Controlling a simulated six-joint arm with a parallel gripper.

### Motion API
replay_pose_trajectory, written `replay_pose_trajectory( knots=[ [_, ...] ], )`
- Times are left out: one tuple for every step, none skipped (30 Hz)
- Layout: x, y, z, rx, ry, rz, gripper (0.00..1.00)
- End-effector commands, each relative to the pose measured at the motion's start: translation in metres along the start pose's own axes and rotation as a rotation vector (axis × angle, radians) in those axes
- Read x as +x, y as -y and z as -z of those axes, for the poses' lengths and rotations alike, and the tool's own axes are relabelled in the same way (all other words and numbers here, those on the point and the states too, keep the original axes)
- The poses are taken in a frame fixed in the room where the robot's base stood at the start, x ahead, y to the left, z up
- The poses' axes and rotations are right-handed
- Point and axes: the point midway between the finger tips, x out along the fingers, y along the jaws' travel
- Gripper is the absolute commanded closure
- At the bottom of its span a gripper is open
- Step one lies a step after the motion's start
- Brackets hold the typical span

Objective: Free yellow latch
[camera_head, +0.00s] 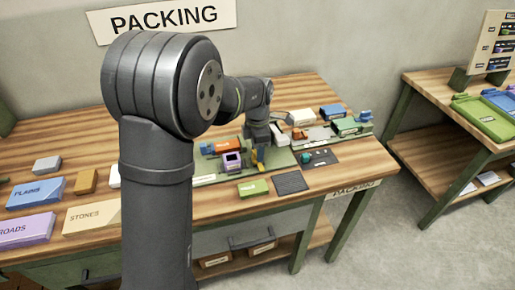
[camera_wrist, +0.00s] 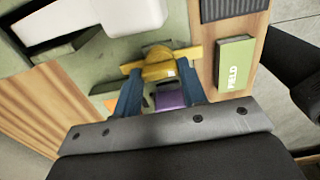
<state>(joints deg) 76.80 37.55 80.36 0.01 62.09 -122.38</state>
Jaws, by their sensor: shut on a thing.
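A purple block (camera_wrist: 170,98) lies between the fingers in the wrist view, partly hidden by the gripper body. The latch's underside is hidden.
A green FIELD block (camera_wrist: 235,64) and a dark ribbed pad (camera_head: 291,182) lie near the table's front edge. A white block (camera_wrist: 95,18) stands close to the latch. Blue, purple and tan blocks lie at left. A second table (camera_head: 428,150) stands at right.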

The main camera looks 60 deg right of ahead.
Motion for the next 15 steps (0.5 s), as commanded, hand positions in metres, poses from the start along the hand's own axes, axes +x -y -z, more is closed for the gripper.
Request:
replay_pose_trajectory(
  knots=[
    [-0.0001,-0.0003,0.0005,-0.005,0.0,0.0,0.85],
    [-0.0001,-0.0003,0.0005,-0.006,0.0,0.0,0.85],
    [-0.0001,-0.0003,0.0005,-0.007,0.0,0.0,0.85],
    [-0.0001,-0.0003,0.0005,-0.007,0.0,0.0,0.85],
    [-0.0001,-0.0003,0.0005,-0.008,0.0,0.0,0.85],
    [-0.0001,-0.0003,0.0005,-0.008,0.0,0.0,0.85],
    [-0.0001,-0.0003,0.0005,-0.007,0.0,0.0,0.85],
    [-0.0001,-0.0003,0.0005,-0.007,0.0,0.0,0.85],
    [-0.0001,-0.0002,0.0005,-0.007,0.0,0.0,0.85],
    [-0.0001,-0.0002,0.0005,-0.007,0.0,0.0,0.85],
    [-0.0001,-0.0002,0.0005,-0.007,0.0,0.0,0.85],
    [-0.0001,-0.0002,0.0004,-0.007,0.0,0.0,0.6],
    [-0.0001,-0.0002,0.0004,-0.007,0.0,0.0,0.54],
    [-0.0001,-0.0002,0.0004,-0.007,0.0,0.0,0.48],
    [-0.0001,-0.0002,0.0004,-0.007,0.0,0.0,0.4]
  ],
)
